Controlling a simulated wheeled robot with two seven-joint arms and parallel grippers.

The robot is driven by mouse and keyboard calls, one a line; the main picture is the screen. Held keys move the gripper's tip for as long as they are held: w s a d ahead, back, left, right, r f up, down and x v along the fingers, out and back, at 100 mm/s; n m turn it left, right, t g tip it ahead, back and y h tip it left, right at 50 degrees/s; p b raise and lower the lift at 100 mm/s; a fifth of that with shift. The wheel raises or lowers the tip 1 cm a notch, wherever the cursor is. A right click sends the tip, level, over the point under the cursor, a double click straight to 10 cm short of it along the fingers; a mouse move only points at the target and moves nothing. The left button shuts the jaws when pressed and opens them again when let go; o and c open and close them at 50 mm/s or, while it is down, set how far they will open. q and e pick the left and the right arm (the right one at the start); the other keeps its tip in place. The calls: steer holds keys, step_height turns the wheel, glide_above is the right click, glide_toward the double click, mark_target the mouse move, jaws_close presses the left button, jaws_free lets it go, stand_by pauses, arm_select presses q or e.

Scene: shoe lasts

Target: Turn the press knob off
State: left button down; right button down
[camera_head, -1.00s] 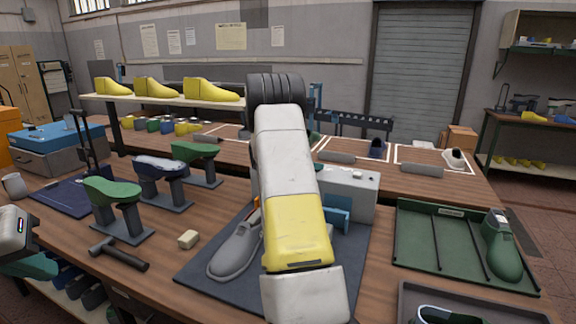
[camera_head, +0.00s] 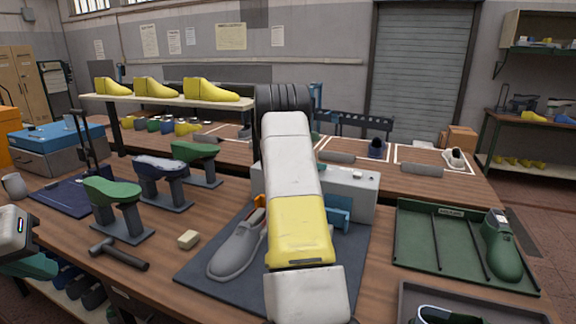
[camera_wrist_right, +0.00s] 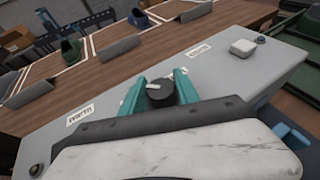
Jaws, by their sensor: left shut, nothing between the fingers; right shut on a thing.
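The press is a light grey box (camera_head: 362,192) behind the dark mat, partly hidden by my right arm in the head view. In the right wrist view, its grey panel (camera_wrist_right: 215,72) carries a round black knob (camera_wrist_right: 160,93) with a pale mark beside it. My right gripper (camera_wrist_right: 160,88) has its teal fingers on either side of the knob, shut on it. The head view hides this gripper behind the arm. My left gripper (camera_head: 16,236) is only partly in view at the left edge, shut and away from the press.
A grey shoe (camera_head: 236,248) lies on the dark mat (camera_head: 205,272) in front of the press. A hammer (camera_head: 120,254), a pale block (camera_head: 188,239) and several lasts on stands are left of it. A green tray (camera_head: 420,252) with a green shoe (camera_head: 503,250) is at right.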

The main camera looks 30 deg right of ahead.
steer(key=shift+n+t+y, duration=0.3)
steer(key=shift+n+t, duration=0.4)
steer(key=c, duration=0.9)
jaws_free()
steer(key=shift+v, duration=3.95)
